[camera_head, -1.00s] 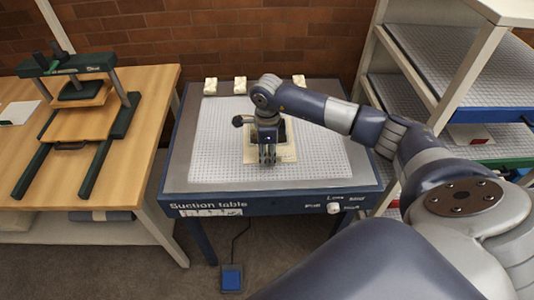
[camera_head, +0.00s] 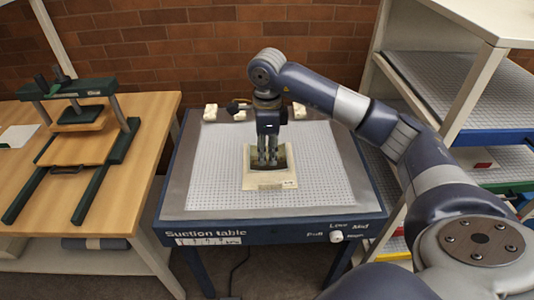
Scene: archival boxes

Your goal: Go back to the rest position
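My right arm (camera_head: 400,140) reaches in from the right over the blue-framed suction table (camera_head: 180,197). My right gripper (camera_head: 268,161) points down above a cream sheet with a dark picture (camera_head: 270,184) on the perforated table top. Its two fingertips overlap the dark picture in the view. The gap between them is too small to tell whether they are open or shut. I see nothing clearly held. My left gripper is not in view.
Several small white blocks (camera_head: 210,112) stand along the table's back edge. A wooden bench (camera_head: 140,163) with a green press (camera_head: 107,152) is at left. A shelf rack with perforated shelves (camera_head: 470,85) is at right, close to my arm. A brick wall is behind.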

